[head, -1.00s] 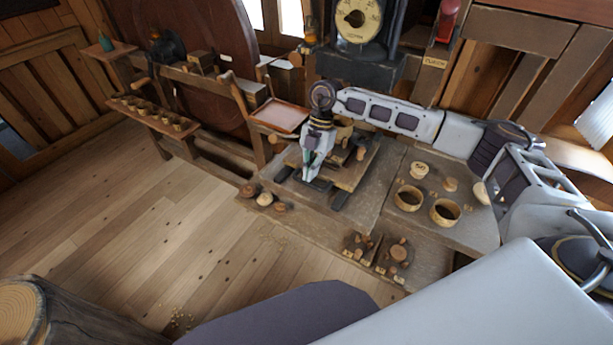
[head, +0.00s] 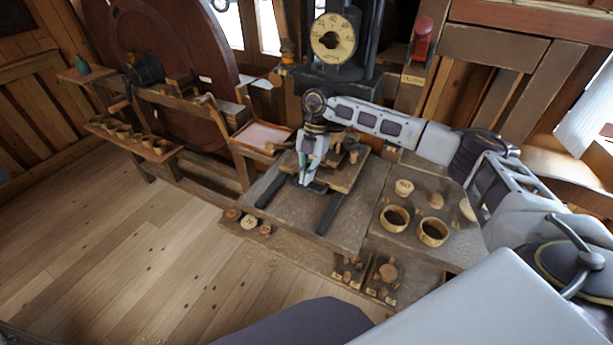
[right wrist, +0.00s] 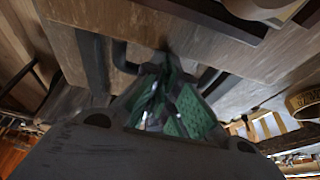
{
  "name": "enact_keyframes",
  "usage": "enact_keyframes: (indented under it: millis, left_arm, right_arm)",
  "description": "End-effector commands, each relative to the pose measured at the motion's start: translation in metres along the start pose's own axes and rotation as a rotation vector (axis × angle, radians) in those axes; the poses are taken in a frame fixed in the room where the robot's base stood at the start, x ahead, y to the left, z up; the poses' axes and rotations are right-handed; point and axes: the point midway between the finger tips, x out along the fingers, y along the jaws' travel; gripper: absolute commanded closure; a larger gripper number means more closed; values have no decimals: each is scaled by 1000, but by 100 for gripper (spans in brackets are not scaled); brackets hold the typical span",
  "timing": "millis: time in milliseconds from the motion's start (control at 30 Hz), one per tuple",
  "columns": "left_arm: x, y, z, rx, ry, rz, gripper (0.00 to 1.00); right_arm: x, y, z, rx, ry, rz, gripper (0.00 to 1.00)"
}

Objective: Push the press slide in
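The press slide (head: 343,178) is a wooden board lying on two dark rails (head: 330,213) on the bench, below the dial press. Long bare stretches of rail show in front of it. My right gripper (head: 306,182) points down at the slide's front edge. In the right wrist view my right gripper (right wrist: 163,65) has its green-padded fingers drawn together at the tips, at a dark bar handle (right wrist: 122,56) on the wooden front. The fingers hide the handle's middle, so I cannot tell whether they clasp it or only touch it. My left gripper is not in view.
The press (head: 334,45) with its round dial stands behind the slide. To the right are two wooden rings (head: 432,231) and small spools. A tray (head: 262,136) lies to the left. Several small turned pieces sit along the bench's front edge. Bench between the rails is clear.

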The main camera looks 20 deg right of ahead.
Motion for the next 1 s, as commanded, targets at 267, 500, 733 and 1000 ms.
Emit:
enact_keyframes:
  millis: [267, 500, 733, 1000]
  left_arm:
    - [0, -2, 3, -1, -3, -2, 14]
    - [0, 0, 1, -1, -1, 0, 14]
    - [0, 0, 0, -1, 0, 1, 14]
    - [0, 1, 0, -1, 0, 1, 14]
  right_arm:
    - [-4, 0, 5, 7, -10, 6, 100]
    - [-15, 0, 2, 7, -11, 7, 100]
    - [-38, 0, -11, 3, -8, 6, 100]
    - [-73, 0, -26, 1, -5, 3, 100]
